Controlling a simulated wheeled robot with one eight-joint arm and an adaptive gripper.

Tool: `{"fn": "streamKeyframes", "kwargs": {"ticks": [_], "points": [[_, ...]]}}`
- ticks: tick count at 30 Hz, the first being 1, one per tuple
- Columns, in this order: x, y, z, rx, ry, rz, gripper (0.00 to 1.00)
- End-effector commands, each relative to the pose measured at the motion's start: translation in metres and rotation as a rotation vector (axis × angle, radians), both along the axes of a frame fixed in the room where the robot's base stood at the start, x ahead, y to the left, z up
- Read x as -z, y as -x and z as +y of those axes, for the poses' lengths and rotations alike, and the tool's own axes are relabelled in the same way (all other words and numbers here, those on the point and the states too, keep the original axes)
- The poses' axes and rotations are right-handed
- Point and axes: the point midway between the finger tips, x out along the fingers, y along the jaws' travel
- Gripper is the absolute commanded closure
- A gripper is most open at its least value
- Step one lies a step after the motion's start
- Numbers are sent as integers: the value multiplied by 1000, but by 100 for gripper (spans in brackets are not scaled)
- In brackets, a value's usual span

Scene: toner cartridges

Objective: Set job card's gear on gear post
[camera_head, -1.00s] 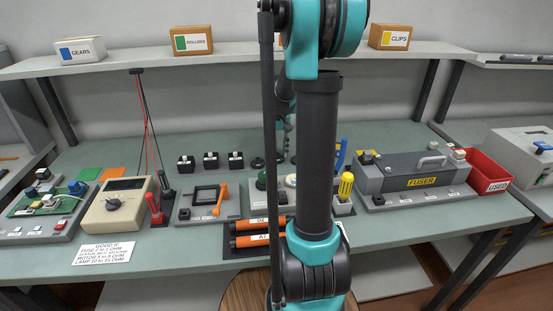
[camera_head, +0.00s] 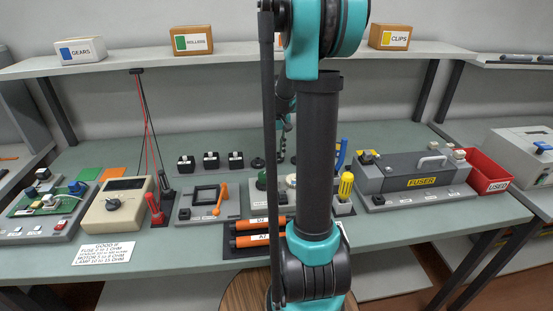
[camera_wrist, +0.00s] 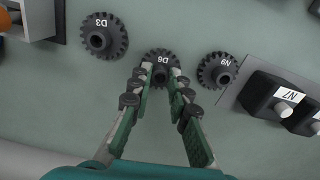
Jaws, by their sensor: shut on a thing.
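In the wrist view my gripper (camera_wrist: 158,78) is closed on the dark middle gear (camera_wrist: 159,57), whose label looks like D6. The fingers lie on either side of its hub. A similar dark gear marked D3 (camera_wrist: 103,37) lies to its left, and another, its label looking like N9 (camera_wrist: 217,70), to its right. Whether the held gear touches the bench cannot be told. In the head view my arm hides most of the gripper area; one dark gear (camera_head: 258,163) shows beside it. I cannot make out the job card or the gear post.
Black blocks (camera_head: 209,161) stand left of the gears; a black block marked N7 (camera_wrist: 272,95) is at right in the wrist view. The fuser unit (camera_head: 415,175) and red bin (camera_head: 487,172) are on the right.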

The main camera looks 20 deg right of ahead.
Motion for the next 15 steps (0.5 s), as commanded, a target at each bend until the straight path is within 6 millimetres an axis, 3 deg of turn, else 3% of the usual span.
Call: {"fn": "streamKeyframes", "kwargs": {"ticks": [15], "points": [[-7,0,0,0,0,0,100]]}}
